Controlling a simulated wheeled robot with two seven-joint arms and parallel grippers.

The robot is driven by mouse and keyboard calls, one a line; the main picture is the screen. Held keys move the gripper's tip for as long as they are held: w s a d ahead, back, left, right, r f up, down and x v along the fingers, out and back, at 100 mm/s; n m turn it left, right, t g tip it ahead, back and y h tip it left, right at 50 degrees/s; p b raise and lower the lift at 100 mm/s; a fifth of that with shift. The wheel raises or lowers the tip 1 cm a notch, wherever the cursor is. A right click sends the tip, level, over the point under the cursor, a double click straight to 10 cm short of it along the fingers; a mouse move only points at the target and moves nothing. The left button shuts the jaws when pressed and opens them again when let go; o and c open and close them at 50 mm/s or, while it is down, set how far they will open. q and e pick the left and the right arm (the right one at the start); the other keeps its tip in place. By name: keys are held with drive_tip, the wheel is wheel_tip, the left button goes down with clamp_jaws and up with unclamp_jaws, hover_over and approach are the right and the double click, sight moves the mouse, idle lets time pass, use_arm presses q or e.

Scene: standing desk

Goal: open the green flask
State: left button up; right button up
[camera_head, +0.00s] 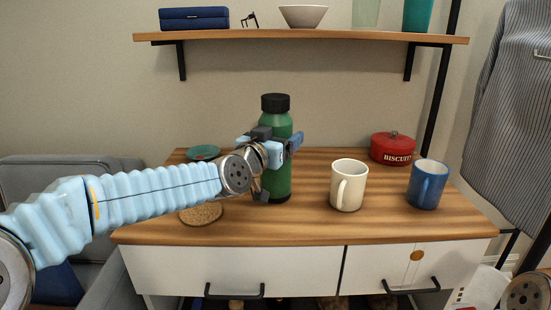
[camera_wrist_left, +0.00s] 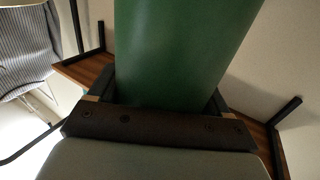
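The green flask (camera_head: 281,184) stands upright on the wooden desk top, its black screw cap (camera_head: 275,103) on its neck. My left gripper (camera_head: 272,143) reaches in from the left and has its fingers on either side of the flask's upper body, below the cap. In the left wrist view the green body (camera_wrist_left: 180,50) fills the space between the fingers, which look flush against its sides, so the gripper appears shut on it. The cap is out of that view. My right gripper is not in view; only a part of my right arm shows at the lower right.
A cream mug (camera_head: 349,187), a blue mug (camera_head: 427,186) and a red biscuit tin (camera_head: 392,148) stand to the flask's right. A cork coaster (camera_head: 201,214) and a small green dish (camera_head: 203,152) lie left. A wall shelf (camera_head: 330,35) hangs above. The desk front is clear.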

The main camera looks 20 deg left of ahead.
use_arm(q)
drive_tip(key=c, duration=0.9)
drive_tip(key=shift+r, duration=0.1)
drive_tip(key=shift+c, duration=0.2)
